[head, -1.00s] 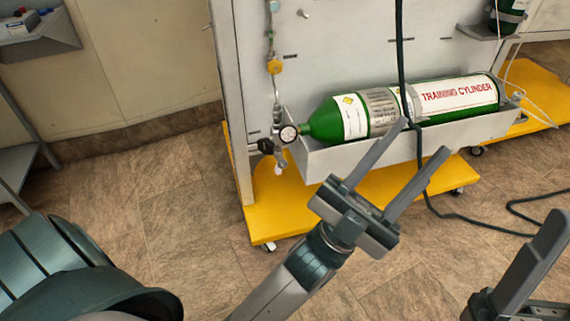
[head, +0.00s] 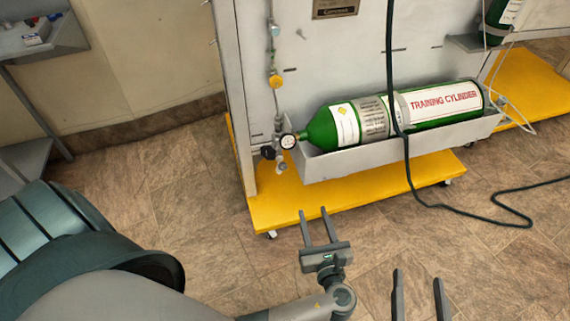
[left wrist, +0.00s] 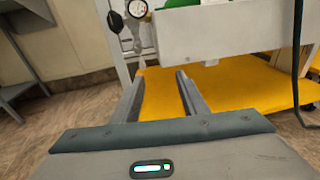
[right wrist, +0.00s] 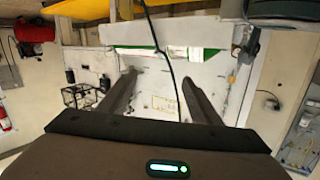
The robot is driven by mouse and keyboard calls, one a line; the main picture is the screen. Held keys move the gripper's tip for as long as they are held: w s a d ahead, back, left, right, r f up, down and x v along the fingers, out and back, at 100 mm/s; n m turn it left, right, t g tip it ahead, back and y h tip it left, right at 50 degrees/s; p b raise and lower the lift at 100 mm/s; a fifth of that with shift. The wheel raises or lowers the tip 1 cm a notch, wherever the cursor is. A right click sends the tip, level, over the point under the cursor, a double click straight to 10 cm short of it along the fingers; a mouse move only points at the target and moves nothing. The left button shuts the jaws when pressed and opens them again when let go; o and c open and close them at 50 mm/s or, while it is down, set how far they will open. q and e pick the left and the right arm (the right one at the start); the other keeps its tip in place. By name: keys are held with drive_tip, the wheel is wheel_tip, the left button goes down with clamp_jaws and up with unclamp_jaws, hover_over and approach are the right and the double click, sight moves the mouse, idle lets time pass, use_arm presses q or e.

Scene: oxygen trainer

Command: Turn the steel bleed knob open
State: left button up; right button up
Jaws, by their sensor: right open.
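A small pale steel fitting (head: 282,167), which looks like the bleed knob, hangs below the regulator at the left end of the green cylinder (head: 318,131). It also shows in the left wrist view (left wrist: 138,46), below the round gauge. It is too small to tell how it is turned. My left gripper (head: 314,211) is open and empty, below and right of the fitting and apart from it. Its spread fingers (left wrist: 160,77) point toward the trolley. My right gripper (head: 418,275) is open and empty at the lower right, farther away. Its fingers (right wrist: 158,73) are spread.
A dark knob (head: 268,152) sits beside the round gauge (head: 288,141). The cylinder lies in a grey tray (head: 400,153) above a yellow trolley base (head: 350,200). A dark hose (head: 408,170) hangs over the cylinder and onto the floor.

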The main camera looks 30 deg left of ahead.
use_arm(q)
drive_tip(key=s, duration=0.1)
drive_tip(key=s+a+r+y, duration=0.1)
drive_tip(key=s+y, duration=0.1)
drive_tip(key=shift+a+r+m+g, duration=0.25)
drive_tip(key=shift+a+m+g, duration=0.05)
drive_tip(key=shift+a, duration=0.1)
use_arm(e)
drive_tip(key=shift+s+f+g, duration=0.6)
drive_tip(key=shift+s+f, duration=0.3)
drive_tip(key=shift+f, duration=0.2)
use_arm(q)
drive_tip(key=shift+w, duration=0.15)
drive_tip(key=b, duration=0.2)
approach(284, 168)
drive_tip(key=x, duration=0.6)
drive_tip(key=shift+w+a+f, duration=0.15)
drive_tip(key=shift+w+a, duration=0.05)
drive_tip(key=shift+a, duration=0.1)
drive_tip(key=shift+x, duration=0.85)
use_arm(e)
wheel_tip(284, 168, up, 9)
drive_tip(key=a+t+y, duration=0.1)
drive_tip(key=t, duration=0.4)
drive_tip(key=shift+s+a+f, duration=0.15)
drive_tip(key=shift+s+a, duration=0.05)
drive_tip(key=shift+s, duration=0.15)
use_arm(q)
clamp_jaws()
